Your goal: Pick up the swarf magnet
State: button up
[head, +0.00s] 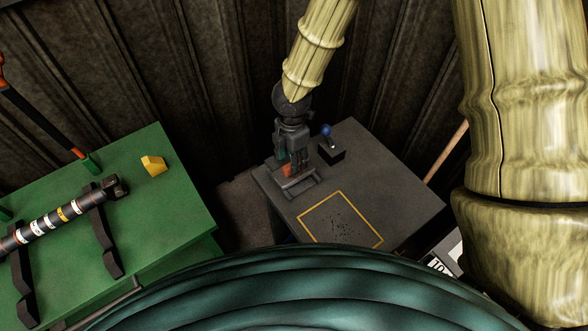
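My gripper (298,168) points down over the far left part of a dark grey table (400,190). Its fingers are just above or in a small grey tray-like holder (305,193). A small orange-red piece (287,171) shows beside the fingers, partly hidden by them. I cannot tell whether it is the swarf magnet, or whether the fingers touch it. To the right, a black block (331,154) holds a short upright stem with a blue knob (326,130); it stands apart from the gripper. The gap between my fingertips is too small and dark to read.
A yellow-outlined rectangle (371,233) with dark specks lies on the table's front part. A green bench (170,215) at left carries a banded shaft (55,219) on black supports and a yellow block (153,165). A corrugated dark wall stands behind.

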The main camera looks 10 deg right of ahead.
aim_at(282, 176)
jog(key=shift+w+f, duration=0.5)
jog(key=shift+w, duration=0.05)
jog(key=shift+w+d+f+p, duration=0.1)
jog(key=shift+f+p, duration=0.2)
jog(key=shift+p, duration=0.05)
jog(key=shift+s+d+f+p, duration=0.25)
jog(key=shift+f+p, duration=0.15)
jog(key=shift+f, duration=0.15)
jog(key=shift+w+f, duration=0.15)
jog(key=shift+f, duration=0.55)
jog(key=shift+w+f, duration=0.1)
jog(key=shift+f, duration=0.6)
jog(key=shift+s+r, duration=0.15)
jog(key=shift+s, duration=0.1)
jog(key=shift+w, duration=0.1)
grip_shut()
